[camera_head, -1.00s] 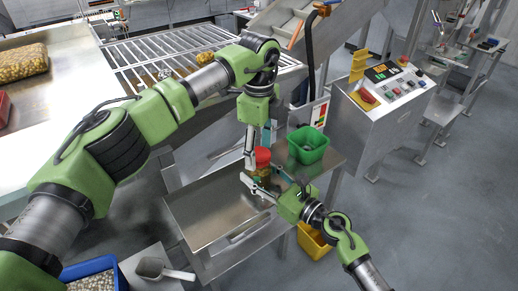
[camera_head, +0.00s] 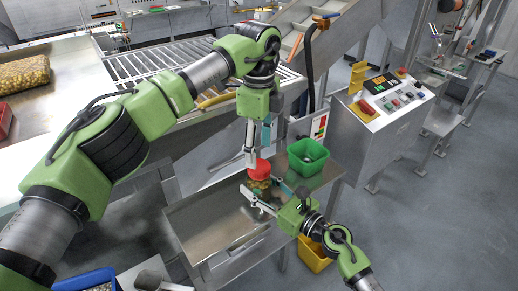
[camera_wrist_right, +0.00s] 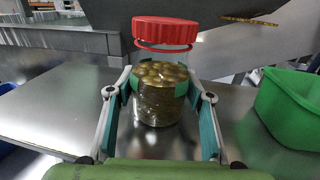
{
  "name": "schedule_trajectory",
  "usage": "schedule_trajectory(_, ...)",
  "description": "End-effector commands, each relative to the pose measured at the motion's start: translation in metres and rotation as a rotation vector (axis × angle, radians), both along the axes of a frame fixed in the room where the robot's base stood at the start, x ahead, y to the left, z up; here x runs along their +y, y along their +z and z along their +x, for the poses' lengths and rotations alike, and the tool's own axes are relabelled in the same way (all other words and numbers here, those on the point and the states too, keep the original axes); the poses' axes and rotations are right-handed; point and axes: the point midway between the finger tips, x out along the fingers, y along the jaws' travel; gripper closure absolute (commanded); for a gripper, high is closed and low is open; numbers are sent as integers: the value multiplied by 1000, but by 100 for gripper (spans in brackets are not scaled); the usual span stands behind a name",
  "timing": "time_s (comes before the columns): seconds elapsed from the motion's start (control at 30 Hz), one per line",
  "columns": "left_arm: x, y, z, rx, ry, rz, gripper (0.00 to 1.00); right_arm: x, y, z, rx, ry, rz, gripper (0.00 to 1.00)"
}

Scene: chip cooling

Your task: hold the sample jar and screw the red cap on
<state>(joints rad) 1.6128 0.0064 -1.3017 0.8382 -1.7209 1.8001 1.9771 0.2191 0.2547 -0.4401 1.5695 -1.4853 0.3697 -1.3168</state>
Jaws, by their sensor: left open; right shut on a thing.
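The sample jar (camera_head: 261,184) is clear, with brownish-gold chips in its lower part, and stands upright over the steel table. My right gripper (camera_head: 262,193) is shut around the jar's sides. In the right wrist view its two fingers clasp the jar (camera_wrist_right: 160,105) from left and right. The red cap (camera_wrist_right: 165,31) sits at the top of the jar, with a thin red ring just below it; I cannot tell how tightly it is on. The cap (camera_head: 259,169) also shows in the head view. My left gripper (camera_head: 256,154) is open, pointing down just above the cap.
A green bin (camera_head: 307,157) stands right of the jar on the steel table (camera_head: 205,226). A yellow bin (camera_head: 314,255) is below the table's right edge. The control box (camera_head: 378,110) is at the right, and the conveyor incline lies behind.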

Motion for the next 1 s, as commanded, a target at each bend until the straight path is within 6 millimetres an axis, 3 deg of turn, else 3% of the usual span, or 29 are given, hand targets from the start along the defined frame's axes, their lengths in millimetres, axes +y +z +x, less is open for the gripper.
schedule_trajectory(0.23, 0, 28, 0, -2, 208, 1, 44, 0, -1, 0, 1, 0, -1, 100)
schedule_trajectory(0.6, 0, 32, 0, -1, 258, 0, 44, 0, 0, 0, 1, 0, -1, 100)
schedule_trajectory(0.77, 0, 25, 0, 1, 258, 1, 44, 0, 0, 0, 1, 0, -1, 100)
schedule_trajectory(1.0, 0, -11, -1, 1, 257, 0, 44, 0, 0, 0, 1, 0, -1, 100)
